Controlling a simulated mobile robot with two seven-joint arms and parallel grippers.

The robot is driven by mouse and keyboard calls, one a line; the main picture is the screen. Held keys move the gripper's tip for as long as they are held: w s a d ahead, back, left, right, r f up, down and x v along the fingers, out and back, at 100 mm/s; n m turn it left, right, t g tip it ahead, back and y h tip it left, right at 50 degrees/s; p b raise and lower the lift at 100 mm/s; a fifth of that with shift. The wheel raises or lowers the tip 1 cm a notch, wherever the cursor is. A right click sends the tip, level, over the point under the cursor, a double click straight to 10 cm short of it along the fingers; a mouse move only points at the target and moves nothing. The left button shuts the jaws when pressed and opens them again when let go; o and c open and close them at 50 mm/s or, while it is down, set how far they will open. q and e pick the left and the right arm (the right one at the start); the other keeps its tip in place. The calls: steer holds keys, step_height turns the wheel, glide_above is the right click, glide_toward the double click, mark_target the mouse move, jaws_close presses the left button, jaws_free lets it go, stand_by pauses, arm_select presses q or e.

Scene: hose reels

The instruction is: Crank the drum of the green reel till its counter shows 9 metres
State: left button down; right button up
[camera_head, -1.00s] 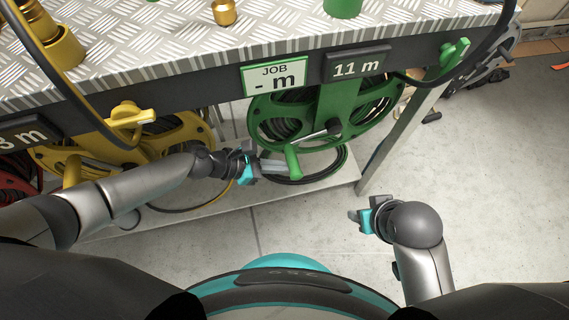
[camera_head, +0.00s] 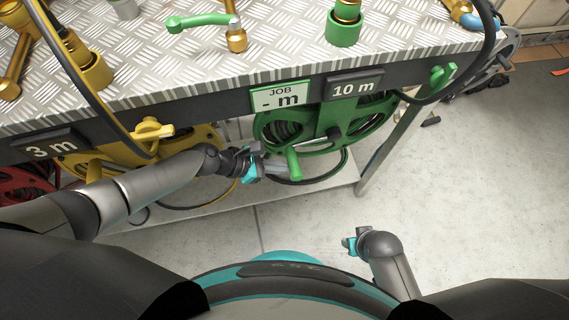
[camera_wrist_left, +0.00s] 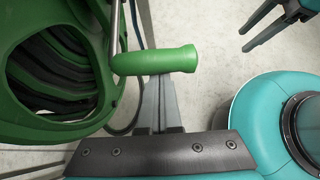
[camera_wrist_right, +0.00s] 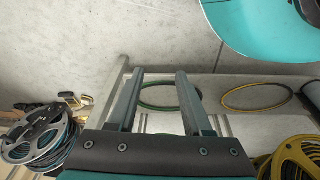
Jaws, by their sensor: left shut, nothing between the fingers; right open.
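The green reel (camera_head: 332,119) hangs under the bench edge. Its counter (camera_head: 353,90) reads 10 m. Its green crank grip (camera_head: 294,165) points down at the reel's front and also shows in the left wrist view (camera_wrist_left: 155,60). My left gripper (camera_head: 279,169) is shut and empty, its fingertips against the side of the grip or very close to it; contact is hard to tell. My right gripper (camera_head: 348,243) is open and empty, low over the floor, away from the reel. The job card (camera_head: 281,97) beside the counter shows "- m".
The yellow reel (camera_head: 120,155) with its counter (camera_head: 52,147) at 3 m hangs to the left, close to my left arm. A green valve lever (camera_head: 441,75) is right of the green reel. A bench leg (camera_head: 378,163) stands below.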

arm_select(q)
steer(key=shift+d+r+p, duration=0.1)
steer(key=shift+r+p, duration=0.85)
steer(key=shift+p, duration=0.2)
arm_select(e)
steer(key=shift+s+d+f, duration=0.4)
steer(key=shift+s+f, duration=0.2)
steer(key=shift+f, duration=0.1)
steer(key=shift+s+d+f, duration=0.35)
steer(key=shift+s+f, duration=0.2)
steer(key=shift+f, duration=0.15)
steer(key=shift+s+d+f, duration=0.4)
steer(key=shift+s+f, duration=0.2)
steer(key=shift+f, duration=0.1)
arm_select(q)
steer(key=shift+f, duration=0.2)
